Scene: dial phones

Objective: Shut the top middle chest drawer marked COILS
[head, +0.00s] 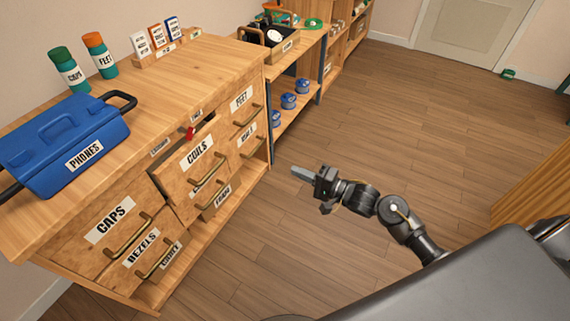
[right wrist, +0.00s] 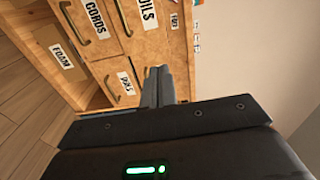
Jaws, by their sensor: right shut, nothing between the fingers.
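The top middle drawer marked COILS (head: 181,164) stands pulled out past the CAPS and FEET fronts beside it, with its open top showing a dark gap. Its brass handle (head: 207,172) is on the front. In the right wrist view the COILS front (right wrist: 137,38) shows partly, cut off by the top edge. My right gripper (head: 296,172) is shut and empty, out over the floor to the right of the chest, apart from the drawer. Its fingers also show in the right wrist view (right wrist: 160,88). My left gripper is not in view.
The wooden chest (head: 190,62) carries a blue PHONES case (head: 62,140), two bottles and a card stand. A small red thing (head: 190,132) shows at the COILS drawer's back. A shelf with blue tins (head: 288,101) stands beyond. Floor (head: 300,240) between chest and base is clear.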

